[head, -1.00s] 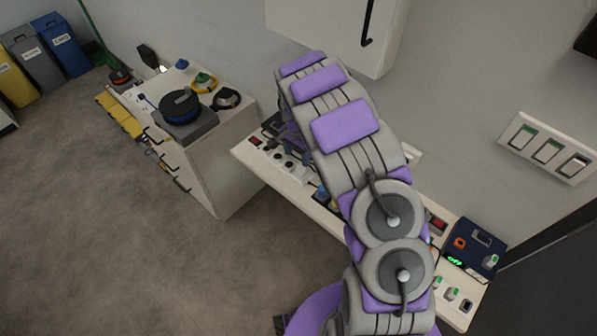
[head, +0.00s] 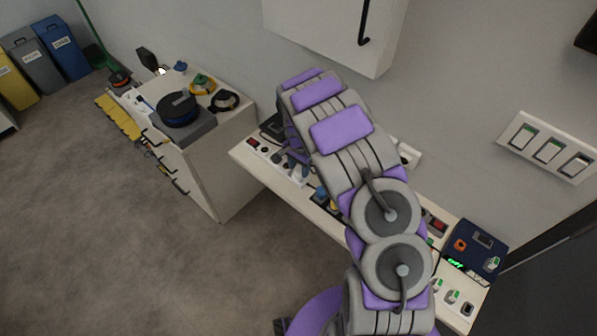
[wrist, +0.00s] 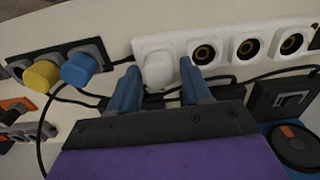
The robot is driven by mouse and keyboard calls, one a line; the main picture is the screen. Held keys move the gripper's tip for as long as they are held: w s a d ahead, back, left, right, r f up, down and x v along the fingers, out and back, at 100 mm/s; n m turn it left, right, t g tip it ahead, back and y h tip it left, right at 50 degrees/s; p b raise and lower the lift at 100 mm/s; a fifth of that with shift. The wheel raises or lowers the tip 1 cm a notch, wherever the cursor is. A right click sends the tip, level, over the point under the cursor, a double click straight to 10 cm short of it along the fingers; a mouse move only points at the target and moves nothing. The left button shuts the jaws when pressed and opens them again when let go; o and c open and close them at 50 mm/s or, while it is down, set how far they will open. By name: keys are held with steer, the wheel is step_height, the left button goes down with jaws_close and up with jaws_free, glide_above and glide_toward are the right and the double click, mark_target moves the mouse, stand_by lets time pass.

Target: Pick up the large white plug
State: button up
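The large white plug (wrist: 158,70) sits in the left end of a white socket strip (wrist: 222,48) in the wrist view. My gripper (wrist: 160,82) is open, with one blue finger on the left side of the plug and the other on its right. Small gaps seem to show between the fingers and the plug; I cannot tell whether either touches. In the head view my arm hides most of the gripper and the plug.
A dark strip with a yellow plug (wrist: 41,76) and a blue plug (wrist: 80,69) is just left of the gripper. Black cables run around the fingers. A dark round item (wrist: 296,148) lies at the lower right. A dark blue box (head: 474,250) stands at the shelf's right end.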

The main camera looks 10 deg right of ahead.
mark_target(299, 168)
steer(key=shift+d, duration=0.2)
steer(key=shift+c, duration=1.4)
steer(key=shift+a, duration=0.1)
jaws_close()
steer(key=shift+r, duration=0.15)
steer(key=shift+a+r, duration=0.1)
steer(key=shift+r, duration=0.25)
step_height(299, 168, up, 3)
steer(key=shift+p, duration=0.5)
steer(key=s+d+r+p, duration=0.1)
steer(key=s+d, duration=0.1)
steer(key=s, duration=1.4)
steer(key=shift+p, duration=0.3)
steer(key=shift+d, duration=0.1)
